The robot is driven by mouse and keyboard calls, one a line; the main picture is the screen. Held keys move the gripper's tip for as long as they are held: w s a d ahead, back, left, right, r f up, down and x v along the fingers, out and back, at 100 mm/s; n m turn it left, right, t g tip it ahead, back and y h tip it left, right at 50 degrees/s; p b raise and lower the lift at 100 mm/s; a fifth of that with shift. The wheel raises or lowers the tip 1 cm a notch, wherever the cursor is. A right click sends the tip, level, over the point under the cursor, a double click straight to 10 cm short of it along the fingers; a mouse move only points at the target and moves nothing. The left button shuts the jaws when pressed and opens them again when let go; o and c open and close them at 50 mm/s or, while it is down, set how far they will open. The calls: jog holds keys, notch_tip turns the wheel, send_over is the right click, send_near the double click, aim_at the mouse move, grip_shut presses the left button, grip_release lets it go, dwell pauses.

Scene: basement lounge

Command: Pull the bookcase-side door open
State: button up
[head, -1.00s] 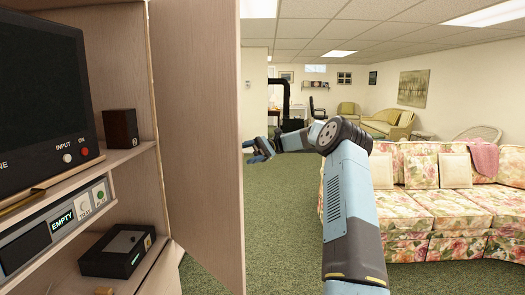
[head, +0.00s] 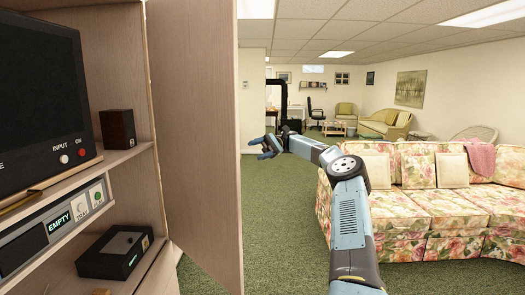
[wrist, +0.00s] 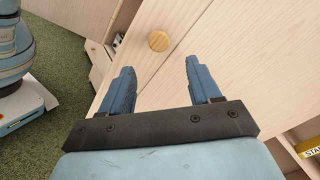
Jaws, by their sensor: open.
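A tall pale wood door (head: 195,140) stands swung out from the cabinet in the head view, left of centre. My gripper (head: 268,147) is to the right of its free edge in that view, with its blue fingers apart and empty. In the wrist view, a round wooden knob (wrist: 159,41) sits on a pale wood panel (wrist: 122,72). The knob lies just beyond my open fingertips (wrist: 160,66), roughly centred between them and apart from both. I cannot tell from the pictures whether this panel is the bookcase-side door.
The cabinet holds a dark screen (head: 40,90), a small dark box (head: 118,129), a panel reading EMPTY (head: 58,224) and a black case (head: 115,252). A floral sofa (head: 430,205) stands at the right. Green carpet (head: 270,225) lies open between door and sofa.

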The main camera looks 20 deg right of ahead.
jog(key=shift+v, duration=0.95)
jog(key=shift+s+d+f, duration=0.1)
jog(key=shift+c, duration=0.3)
